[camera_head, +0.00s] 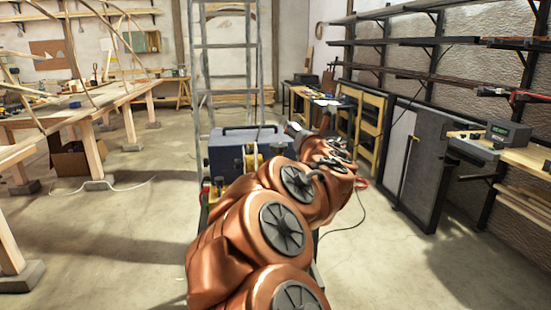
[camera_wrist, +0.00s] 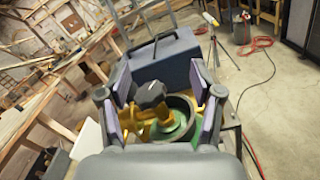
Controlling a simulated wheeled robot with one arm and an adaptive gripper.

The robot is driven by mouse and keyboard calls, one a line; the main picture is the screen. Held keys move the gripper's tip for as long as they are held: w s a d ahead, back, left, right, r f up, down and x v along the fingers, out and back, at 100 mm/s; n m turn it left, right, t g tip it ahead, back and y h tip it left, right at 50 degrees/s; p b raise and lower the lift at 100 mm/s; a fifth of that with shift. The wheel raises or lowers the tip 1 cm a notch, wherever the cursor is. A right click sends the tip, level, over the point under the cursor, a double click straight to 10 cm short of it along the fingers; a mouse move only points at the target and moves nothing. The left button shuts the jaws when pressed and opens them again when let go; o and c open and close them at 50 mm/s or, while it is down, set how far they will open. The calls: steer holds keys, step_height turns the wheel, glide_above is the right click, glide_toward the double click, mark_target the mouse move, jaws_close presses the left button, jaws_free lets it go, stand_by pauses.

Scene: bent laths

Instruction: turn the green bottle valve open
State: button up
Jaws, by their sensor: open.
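The green bottle (camera_wrist: 182,134) shows from above in the wrist view, inside a dark round collar. Its brass valve body (camera_wrist: 135,115) carries a dark grey lobed knob (camera_wrist: 151,93). My gripper (camera_wrist: 160,85) is open, with one finger to the left of the knob and one to the right. The knob appears between the fingers with gaps on both sides; whether it lies at fingertip depth I cannot tell. In the head view my copper-coloured arm hides most of the bottle and the gripper.
A blue-grey case (camera_wrist: 165,58) with a handle stands just beyond the valve; it also shows in the head view (camera_head: 228,150). A ladder (camera_head: 225,60) rises behind it. Wooden workbenches (camera_head: 100,97) stand left. A red hose (camera_wrist: 254,45) and cables lie on the floor at right.

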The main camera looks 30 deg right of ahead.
mark_target(279, 144)
steer(key=w+f+n+y, duration=0.1)
steer(key=f+n, duration=0.1)
steer(key=w+a+f+n+y+b, duration=0.1)
steer(key=f+n, duration=0.1)
steer(key=w+a+f+n+y+b, duration=0.1)
steer(key=f+n+y, duration=0.1)
steer(key=n, duration=0.1)
steer(key=shift+w+a+t, duration=0.15)
steer(key=shift+a+t, duration=0.05)
steer(key=shift+t, duration=0.2)
steer(key=shift+w+d+r+p, duration=0.1)
steer(key=shift+w+d+p, duration=0.05)
steer(key=shift+w, duration=0.95)
steer(key=shift+w+d+f+p, duration=0.1)
steer(key=shift+w+d+p, duration=0.1)
steer(key=shift+w, duration=0.9)
steer(key=shift+w+d+r+p, duration=0.1)
steer(key=shift+w+d+p, duration=0.05)
steer(key=shift+w, duration=0.95)
steer(key=shift+w+d, duration=0.2)
steer(key=shift+w, duration=0.3)
steer(key=c, duration=0.9)
